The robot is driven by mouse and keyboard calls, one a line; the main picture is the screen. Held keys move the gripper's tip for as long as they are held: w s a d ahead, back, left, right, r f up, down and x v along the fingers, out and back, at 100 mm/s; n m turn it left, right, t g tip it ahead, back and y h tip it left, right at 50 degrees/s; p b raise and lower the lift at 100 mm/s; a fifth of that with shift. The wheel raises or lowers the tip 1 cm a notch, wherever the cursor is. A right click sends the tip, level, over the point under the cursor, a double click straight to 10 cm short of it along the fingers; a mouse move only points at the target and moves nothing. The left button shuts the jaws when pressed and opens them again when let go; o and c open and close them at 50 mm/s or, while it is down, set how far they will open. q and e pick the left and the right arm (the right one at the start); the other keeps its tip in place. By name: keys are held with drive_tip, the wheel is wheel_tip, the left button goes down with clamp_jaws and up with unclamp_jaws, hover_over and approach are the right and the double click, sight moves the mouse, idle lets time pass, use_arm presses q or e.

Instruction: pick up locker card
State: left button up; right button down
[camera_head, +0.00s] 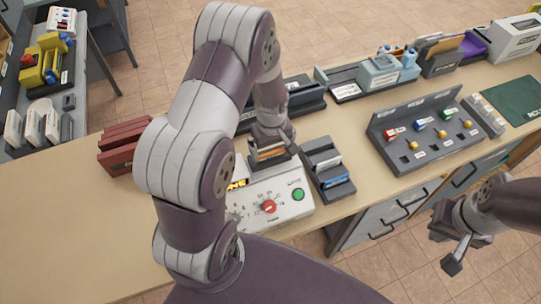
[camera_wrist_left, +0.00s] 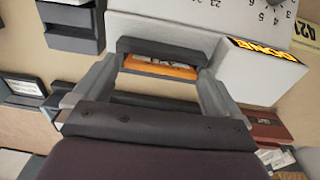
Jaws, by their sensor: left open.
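An orange card-like item (camera_head: 268,153) sits in a dark holder behind the white dial machine; I cannot read any lettering that marks it as the locker card. My left gripper (camera_head: 270,148) is directly above it, pointing down. In the left wrist view the orange item (camera_wrist_left: 160,69) shows between the two spread fingers (camera_wrist_left: 152,85); whether they touch it I cannot tell. The left gripper is open. My right gripper (camera_head: 452,252) hangs off the counter's front side at the right, empty, its fingers apart.
A key panel (camera_head: 428,130) lies further right.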

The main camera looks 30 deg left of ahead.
use_arm(q)
drive_tip(key=f, duration=0.2)
drive_tip(key=shift+w+a+f+g, duration=0.1)
drive_tip(key=shift+a+f+g, duration=0.2)
drive_tip(key=shift+a+f, duration=0.05)
drive_tip(key=c, duration=0.7)
drive_tip(key=shift+r, duration=0.15)
drive_tip(key=shift+o, duration=0.2)
drive_tip(key=shift+w+a, duration=0.15)
drive_tip(key=shift+a, duration=0.1)
drive_tip(key=shift+w+r, duration=0.1)
drive_tip(key=shift+w, duration=0.05)
use_arm(e)
drive_tip(key=shift+w+a+f, duration=0.2)
drive_tip(key=shift+w+a, duration=0.15)
drive_tip(key=shift+w, duration=0.1)
drive_tip(key=shift+w+a+f, duration=0.2)
drive_tip(key=shift+w+a, duration=0.1)
drive_tip(key=shift+w, duration=0.15)
